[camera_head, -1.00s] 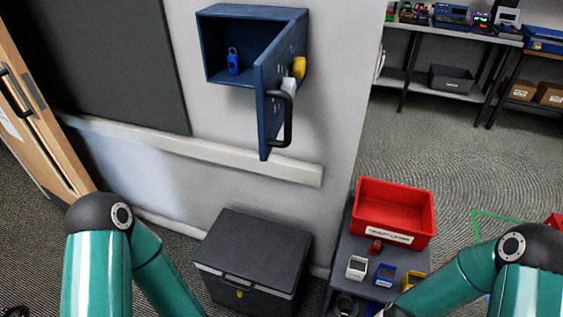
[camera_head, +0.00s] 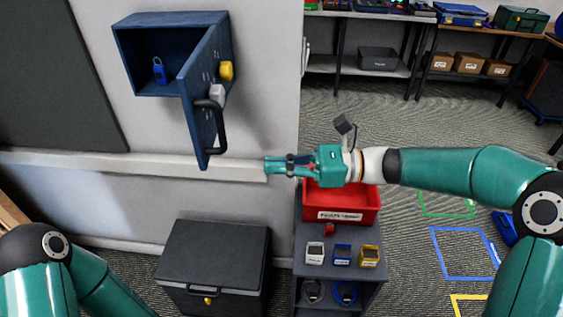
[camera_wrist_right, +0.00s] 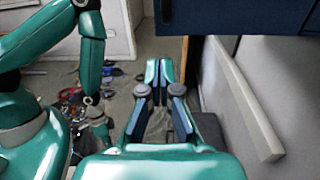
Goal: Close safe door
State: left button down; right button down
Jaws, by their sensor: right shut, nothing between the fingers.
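The blue wall safe (camera_head: 140,90) is at the upper left in the head view. Its door (camera_head: 205,95) stands open, swung out toward me, with a black handle (camera_head: 220,125), a yellow knob (camera_head: 226,71) and a grey knob (camera_head: 217,95). A blue padlock (camera_head: 159,71) is inside the safe. My right gripper (camera_head: 268,165) is shut and empty, right of and below the door, apart from it. In the right wrist view its fingers (camera_wrist_right: 160,72) are together, with a dark blue part of the safe (camera_wrist_right: 235,17) above.
A red bin (camera_head: 340,216) sits on a small grey cart (camera_head: 310,235) below my right forearm. A dark chest (camera_head: 215,262) stands on the floor beneath the safe. A white wall ledge (camera_head: 90,163) runs under the safe. Shelves (camera_head: 385,75) stand at the back right.

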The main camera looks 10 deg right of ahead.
aim_at(207, 166)
jog(key=a, duration=0.3)
jog(key=w+a+p, duration=0.1)
jog(key=a, duration=0.3)
jog(key=a+p, duration=0.1)
jog(key=a, duration=0.2)
jog(key=shift+w+a, duration=0.15)
jog(key=shift+a, duration=0.1)
